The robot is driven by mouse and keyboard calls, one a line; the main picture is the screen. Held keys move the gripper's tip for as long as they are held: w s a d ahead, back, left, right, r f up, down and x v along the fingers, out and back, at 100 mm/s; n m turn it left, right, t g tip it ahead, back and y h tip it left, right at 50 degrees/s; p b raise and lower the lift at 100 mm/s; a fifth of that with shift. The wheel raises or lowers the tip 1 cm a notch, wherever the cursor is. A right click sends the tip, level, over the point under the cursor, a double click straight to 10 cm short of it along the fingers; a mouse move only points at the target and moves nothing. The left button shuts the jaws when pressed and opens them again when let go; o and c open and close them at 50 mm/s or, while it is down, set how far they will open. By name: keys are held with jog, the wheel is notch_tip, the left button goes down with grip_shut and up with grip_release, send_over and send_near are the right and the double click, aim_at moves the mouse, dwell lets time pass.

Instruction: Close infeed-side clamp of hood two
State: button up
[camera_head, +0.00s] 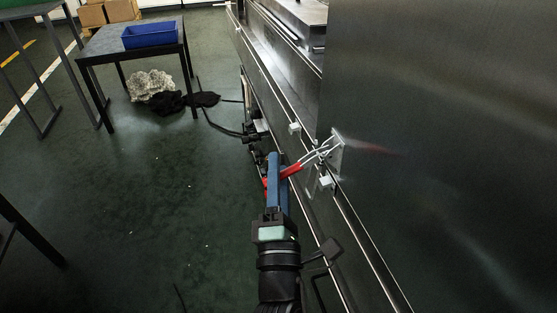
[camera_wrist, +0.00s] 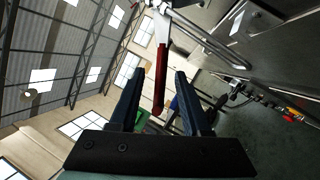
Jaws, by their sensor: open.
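A toggle clamp with a red handle (camera_head: 291,171) and bare metal links (camera_head: 318,153) is mounted on the dark steel hood panel (camera_head: 430,150). Its handle sticks out to the left, away from the panel, and slants down. My gripper (camera_head: 277,157) is open at the handle's outer end. In the wrist view the red handle (camera_wrist: 161,78) shows between the two blue fingers of my gripper (camera_wrist: 157,84), with gaps on both sides. The clamp's base shows only partly at the wrist view's top edge. I cannot tell whether the fingers touch the handle.
The machine's long rail (camera_head: 365,245) runs along the lower side of the panel, with small pale blocks (camera_head: 295,128) on it. Dark fittings (camera_head: 254,131) stick out beyond my gripper. A table (camera_head: 105,42) with a blue bin (camera_head: 150,34) stands back left. The floor at left is open.

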jog(key=shift+x, duration=1.4)
grip_shut()
dwell(0.5)
